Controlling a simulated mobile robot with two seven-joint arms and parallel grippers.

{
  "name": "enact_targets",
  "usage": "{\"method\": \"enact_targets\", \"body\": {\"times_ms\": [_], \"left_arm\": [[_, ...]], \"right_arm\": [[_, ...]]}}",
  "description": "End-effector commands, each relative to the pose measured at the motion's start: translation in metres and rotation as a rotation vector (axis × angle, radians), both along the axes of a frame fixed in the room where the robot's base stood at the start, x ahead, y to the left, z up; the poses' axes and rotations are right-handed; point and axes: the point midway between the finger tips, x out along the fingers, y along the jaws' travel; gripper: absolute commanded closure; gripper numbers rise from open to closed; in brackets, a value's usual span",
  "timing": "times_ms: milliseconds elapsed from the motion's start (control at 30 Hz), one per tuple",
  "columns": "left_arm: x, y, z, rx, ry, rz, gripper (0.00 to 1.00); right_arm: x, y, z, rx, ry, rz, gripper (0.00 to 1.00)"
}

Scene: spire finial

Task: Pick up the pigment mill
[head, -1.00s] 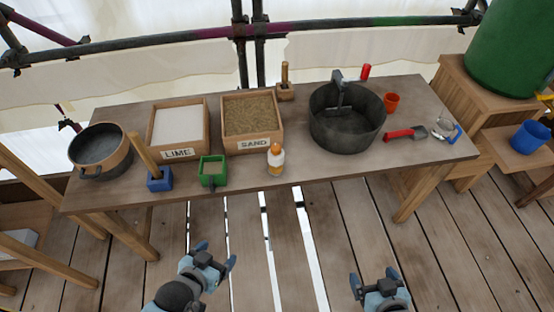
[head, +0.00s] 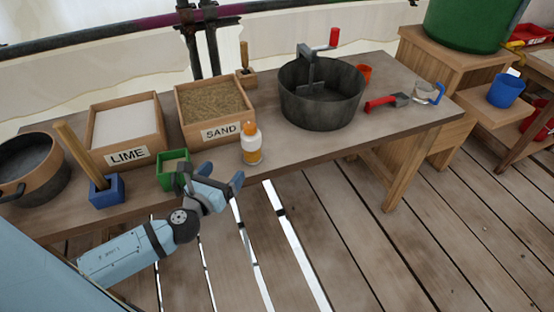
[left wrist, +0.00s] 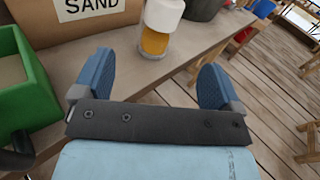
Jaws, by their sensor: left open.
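The pigment mill (head: 252,146), with a white body, an orange knob and orange contents below, stands upright near the front edge of the table. It also shows in the left wrist view (left wrist: 158,30), beyond the fingers and cut off at the top. My left gripper (head: 209,178) is open and empty at the table's front edge, to the left of the mill and nearer to me. In the left wrist view the two blue fingers (left wrist: 155,78) are spread wide, and the mill is apart from them. My right gripper is out of view.
A green box (head: 173,172) stands close to my left gripper. Behind are the sand tray (head: 222,132) and lime tray (head: 126,154). A blue block with a wooden handle (head: 107,191) is at left. A dark tub (head: 320,110) stands right of the mill.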

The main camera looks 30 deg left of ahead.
Motion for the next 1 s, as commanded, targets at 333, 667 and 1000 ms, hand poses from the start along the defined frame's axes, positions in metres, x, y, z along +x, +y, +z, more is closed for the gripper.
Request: {"method": "enact_targets", "body": {"times_ms": [333, 667, 1000], "left_arm": [[0.040, 0.005, 0.005, 0.103, -0.031, -0.004, 0.09], [0.087, 0.007, 0.003, 0.100, -0.028, -0.005, 0.09], [0.127, 0.009, -0.003, 0.098, -0.029, -0.004, 0.09]], "right_arm": [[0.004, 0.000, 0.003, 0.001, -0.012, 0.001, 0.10], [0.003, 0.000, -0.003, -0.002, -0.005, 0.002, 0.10], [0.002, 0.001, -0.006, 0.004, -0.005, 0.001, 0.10]]}}
